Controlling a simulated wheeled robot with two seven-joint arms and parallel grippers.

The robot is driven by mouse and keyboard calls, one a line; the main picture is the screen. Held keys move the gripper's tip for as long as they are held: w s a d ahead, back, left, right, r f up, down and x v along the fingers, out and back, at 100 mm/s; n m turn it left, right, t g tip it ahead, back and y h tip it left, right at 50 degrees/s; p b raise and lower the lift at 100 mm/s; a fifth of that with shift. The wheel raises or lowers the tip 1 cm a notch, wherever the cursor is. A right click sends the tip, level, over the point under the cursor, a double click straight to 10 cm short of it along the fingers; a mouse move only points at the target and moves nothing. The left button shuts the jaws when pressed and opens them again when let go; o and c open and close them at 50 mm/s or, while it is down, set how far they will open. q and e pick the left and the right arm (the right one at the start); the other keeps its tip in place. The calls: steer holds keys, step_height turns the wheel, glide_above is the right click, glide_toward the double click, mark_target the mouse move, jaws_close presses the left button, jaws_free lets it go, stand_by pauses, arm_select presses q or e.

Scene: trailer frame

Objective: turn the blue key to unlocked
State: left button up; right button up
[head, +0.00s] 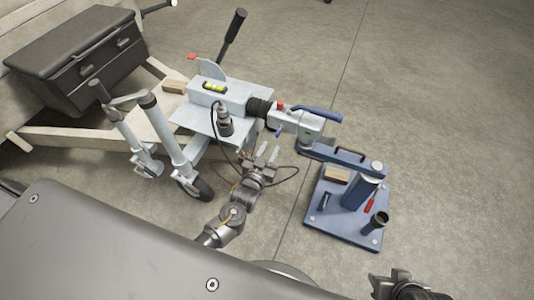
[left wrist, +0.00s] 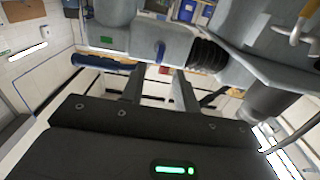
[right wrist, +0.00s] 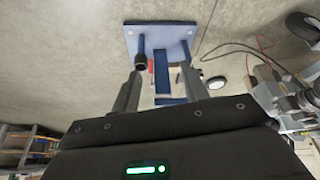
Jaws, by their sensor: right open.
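The blue key (head: 278,132) is a small blue tab on the side of the grey coupling head (head: 302,126) at the front of the trailer. It shows larger in the left wrist view (left wrist: 160,51), on the coupling's grey side. My left gripper (head: 268,151) is open and empty, its fingers pointing up at the coupling just below the key, apart from it. In the left wrist view the key sits above and between the two fingertips (left wrist: 158,78). My right gripper (right wrist: 164,75) is open and empty, low at the right of the head view.
A blue stand (head: 340,226) with a post, a wooden block and a red-handled tool stands right of the coupling. A black cable (head: 293,172) loops near my left gripper. The jockey wheel (head: 194,188) is to the left. The floor at right is clear.

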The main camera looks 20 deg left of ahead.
arm_select(q)
steer(key=s, duration=0.2)
steer(key=shift+s+a, duration=0.1)
steer(key=shift+s, duration=0.2)
arm_select(e)
steer(key=shift+s+d+f+g, duration=0.1)
steer(key=shift+s+d+g, duration=0.15)
steer(key=shift+s, duration=0.15)
steer(key=shift+s+d+f+g, duration=0.1)
steer(key=shift+s+g, duration=0.15)
steer(key=shift+s, duration=0.1)
arm_select(q)
steer(key=shift+f, duration=0.1)
